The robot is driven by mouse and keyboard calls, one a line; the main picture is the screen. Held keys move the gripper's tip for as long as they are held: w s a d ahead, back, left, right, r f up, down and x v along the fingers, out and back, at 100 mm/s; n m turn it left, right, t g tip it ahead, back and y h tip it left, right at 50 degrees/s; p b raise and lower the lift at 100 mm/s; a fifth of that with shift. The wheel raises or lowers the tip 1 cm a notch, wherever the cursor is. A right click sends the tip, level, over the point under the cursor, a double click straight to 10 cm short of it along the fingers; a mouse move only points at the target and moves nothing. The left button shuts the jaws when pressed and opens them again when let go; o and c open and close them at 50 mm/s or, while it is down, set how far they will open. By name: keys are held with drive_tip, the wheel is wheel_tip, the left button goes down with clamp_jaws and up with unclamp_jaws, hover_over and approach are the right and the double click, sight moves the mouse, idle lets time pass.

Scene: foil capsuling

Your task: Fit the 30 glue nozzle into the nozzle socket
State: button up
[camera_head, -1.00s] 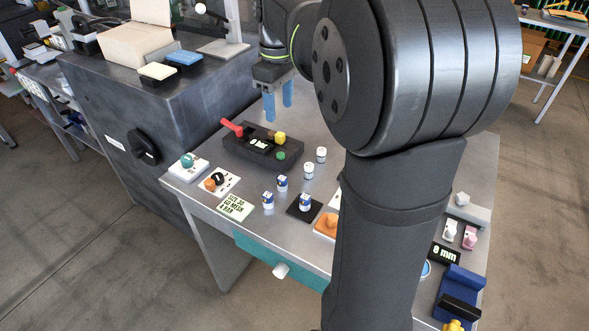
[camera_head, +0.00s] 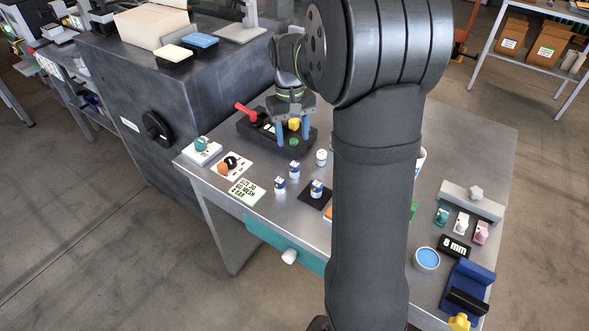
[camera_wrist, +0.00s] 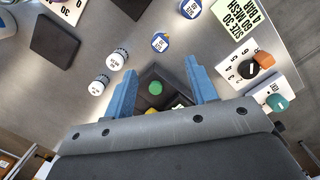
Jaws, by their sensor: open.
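Several small white cylinders with printed labels stand on the table, one of them blue-topped (camera_head: 294,170); I cannot tell which is the 30 glue nozzle. In the wrist view, one blue-edged cylinder (camera_wrist: 160,42) and two black-topped ones (camera_wrist: 116,60) lie beyond and left of my fingers. No part is clearly recognisable as the nozzle socket. My gripper (camera_head: 290,133) is open and empty, with blue fingers, at the dark fixture (camera_head: 248,134). Contact is unclear.
The fixture has a red handle (camera_head: 246,112). A size card (camera_head: 247,192), a dial card (camera_head: 238,160) and a teal knob (camera_head: 201,144) lie left. Small teal, white and pink parts (camera_head: 461,223) and a blue stand (camera_head: 470,285) are right. My arm hides the table's middle.

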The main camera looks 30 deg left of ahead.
sight(294, 164)
drive_tip(key=f, duration=0.9)
drive_tip(key=shift+s+d+f, duration=0.2)
drive_tip(key=shift+s+d, duration=0.05)
drive_tip(key=shift+d, duration=0.15)
drive_tip(key=c, duration=1.1)
